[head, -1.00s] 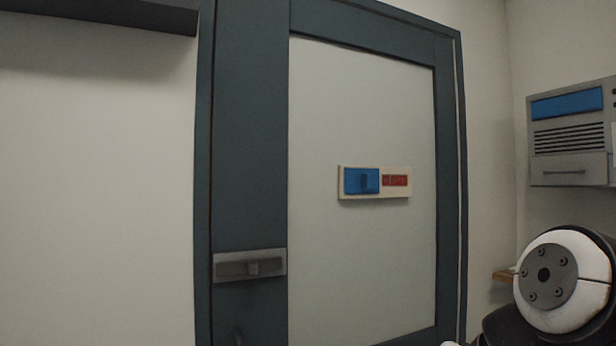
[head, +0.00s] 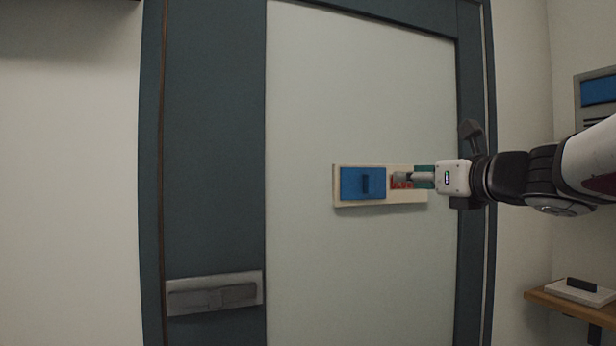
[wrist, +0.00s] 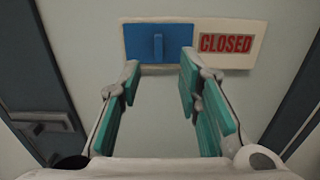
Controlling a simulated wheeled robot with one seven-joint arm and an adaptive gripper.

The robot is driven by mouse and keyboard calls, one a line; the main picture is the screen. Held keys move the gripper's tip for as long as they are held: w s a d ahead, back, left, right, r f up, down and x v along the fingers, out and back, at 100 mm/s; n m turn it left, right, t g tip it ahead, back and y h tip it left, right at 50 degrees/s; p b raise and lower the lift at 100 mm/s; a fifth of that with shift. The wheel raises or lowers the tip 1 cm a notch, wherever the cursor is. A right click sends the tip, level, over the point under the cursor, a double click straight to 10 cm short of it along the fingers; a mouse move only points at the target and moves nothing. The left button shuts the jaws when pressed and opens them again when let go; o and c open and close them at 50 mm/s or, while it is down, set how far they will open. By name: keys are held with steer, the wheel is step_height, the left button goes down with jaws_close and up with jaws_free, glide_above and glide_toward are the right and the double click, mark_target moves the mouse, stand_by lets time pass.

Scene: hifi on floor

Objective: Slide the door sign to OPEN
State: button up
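The door sign is a cream plate (head: 407,197) on the pale door panel, and it also shows in the wrist view (wrist: 262,37). A blue slider (head: 352,183) with a raised upright tab covers its left part. The red word CLOSED (wrist: 226,43) shows on the right part; in the head view my gripper partly covers it. My gripper (wrist: 160,70) is open and empty. In the wrist view its two fingertips lie below and on either side of the slider's tab (wrist: 158,46). Whether they touch the plate cannot be told.
A metal handle plate (head: 214,293) is on the dark door frame at lower left. A wooden shelf (head: 575,303) with a small dark-topped white item stands at lower right. A grey wall unit (head: 598,95) hangs at far right.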

mark_target(372, 177)
steer(key=x, duration=1.3)
steer(key=shift+a+p, duration=0.1)
steer(key=shift+p, duration=0.3)
steer(key=shift+f, duration=0.1)
jaws_close()
